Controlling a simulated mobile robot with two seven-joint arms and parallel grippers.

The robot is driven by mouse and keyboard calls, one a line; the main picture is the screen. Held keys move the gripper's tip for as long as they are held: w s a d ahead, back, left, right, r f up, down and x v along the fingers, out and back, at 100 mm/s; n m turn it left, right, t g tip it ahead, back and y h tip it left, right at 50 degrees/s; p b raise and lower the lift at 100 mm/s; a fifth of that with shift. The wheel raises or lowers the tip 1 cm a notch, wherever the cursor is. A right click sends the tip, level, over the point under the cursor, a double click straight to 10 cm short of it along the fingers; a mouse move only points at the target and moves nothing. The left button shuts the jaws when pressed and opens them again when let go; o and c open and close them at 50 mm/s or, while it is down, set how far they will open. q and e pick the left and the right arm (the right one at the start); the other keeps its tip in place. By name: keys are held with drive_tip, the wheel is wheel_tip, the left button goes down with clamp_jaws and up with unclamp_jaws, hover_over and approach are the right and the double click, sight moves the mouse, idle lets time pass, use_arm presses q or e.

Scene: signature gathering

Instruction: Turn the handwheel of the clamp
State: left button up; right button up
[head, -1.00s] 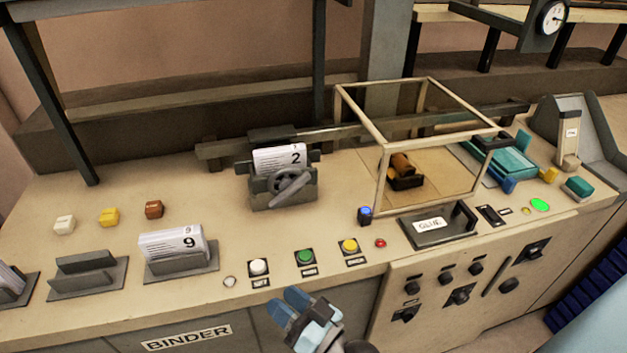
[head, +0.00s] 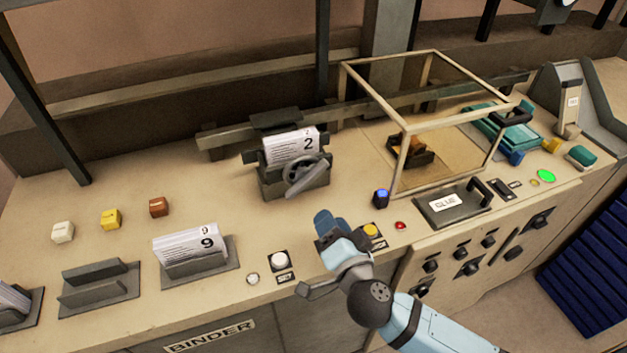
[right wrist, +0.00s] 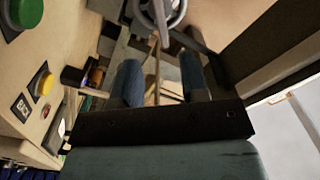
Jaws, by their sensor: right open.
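The grey clamp (head: 280,185) stands on the bench, holding white sheets numbered 2 (head: 290,146) upright. Its grey handwheel (head: 305,178) is on the clamp's front face. The handwheel also shows at the top edge of the right wrist view (right wrist: 176,20), partly cut off. My right gripper (head: 328,223) is below and slightly right of the handwheel in the head view, apart from it. In the right wrist view its two blue fingers (right wrist: 160,78) are spread with nothing held between them. My left gripper is in neither view.
A glass-sided case (head: 398,160) stands right of the clamp. Near my gripper are a blue knob (head: 381,198), a yellow button (head: 370,230) and a white button (head: 279,261). A holder with sheets numbered 9 (head: 190,245) stands at left.

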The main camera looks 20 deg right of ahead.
sight(310, 181)
drive_tip(key=w, duration=0.7)
drive_tip(key=w+p, duration=0.1)
drive_tip(key=w, duration=0.3)
drive_tip(key=shift+w+a, duration=0.25)
drive_tip(key=shift+w, duration=0.1)
drive_tip(key=shift+c, duration=0.4)
clamp_jaws()
